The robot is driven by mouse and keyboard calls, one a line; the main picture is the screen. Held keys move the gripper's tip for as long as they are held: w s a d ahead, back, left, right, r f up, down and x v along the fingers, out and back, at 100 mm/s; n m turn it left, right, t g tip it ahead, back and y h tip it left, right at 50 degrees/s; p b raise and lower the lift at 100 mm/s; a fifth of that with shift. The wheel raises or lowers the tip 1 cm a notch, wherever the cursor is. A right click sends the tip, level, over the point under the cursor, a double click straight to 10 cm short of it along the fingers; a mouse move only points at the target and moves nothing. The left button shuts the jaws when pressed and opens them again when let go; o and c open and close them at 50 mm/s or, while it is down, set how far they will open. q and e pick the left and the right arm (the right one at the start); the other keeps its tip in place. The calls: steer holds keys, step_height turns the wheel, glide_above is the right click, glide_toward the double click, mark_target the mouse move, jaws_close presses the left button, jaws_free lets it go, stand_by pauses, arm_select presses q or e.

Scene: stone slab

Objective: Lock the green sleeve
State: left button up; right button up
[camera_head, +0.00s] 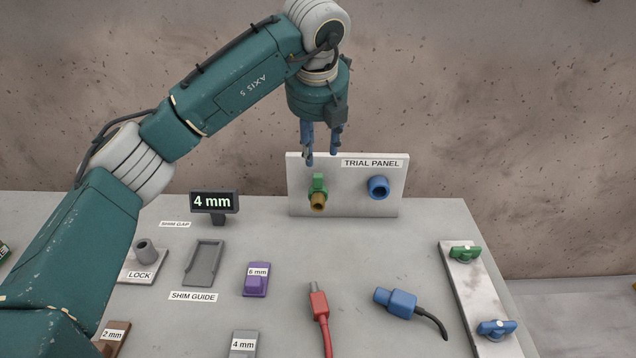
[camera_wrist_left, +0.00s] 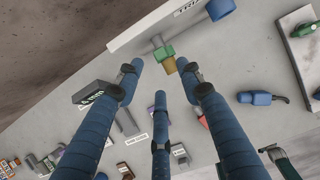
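The green sleeve (camera_head: 318,186) sits on the white trial panel (camera_head: 340,200), with a brass-coloured tip (camera_head: 318,203) sticking out of it. In the left wrist view the green sleeve (camera_wrist_left: 165,52) and the brass tip (camera_wrist_left: 170,66) lie just beyond the fingertips. My left gripper (camera_head: 321,158) hangs above the panel's top edge, above the sleeve and apart from it. Its blue fingers (camera_wrist_left: 160,78) are spread with nothing between them. My right gripper does not show.
A blue round socket (camera_head: 378,187) is on the panel's right half. The slab holds a grey LOCK post (camera_head: 146,252), a shim guide (camera_head: 204,262), a purple 6 mm block (camera_head: 257,280), a red plug (camera_head: 319,304), a blue plug (camera_head: 397,303) and a plate with green and blue knobs (camera_head: 465,280).

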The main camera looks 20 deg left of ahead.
mark_target(318, 175)
arm_select(q)
steer(key=p+x, duration=0.2)
steer(key=x, duration=0.7)
steer(key=shift+w+p, duration=0.1)
steer(key=shift+p, duration=0.25)
steer(key=shift+w+a+f, duration=0.1)
steer(key=shift+w+f, duration=0.15)
steer(key=shift+f, duration=0.4)
steer(key=shift+r, duration=0.15)
jaws_close()
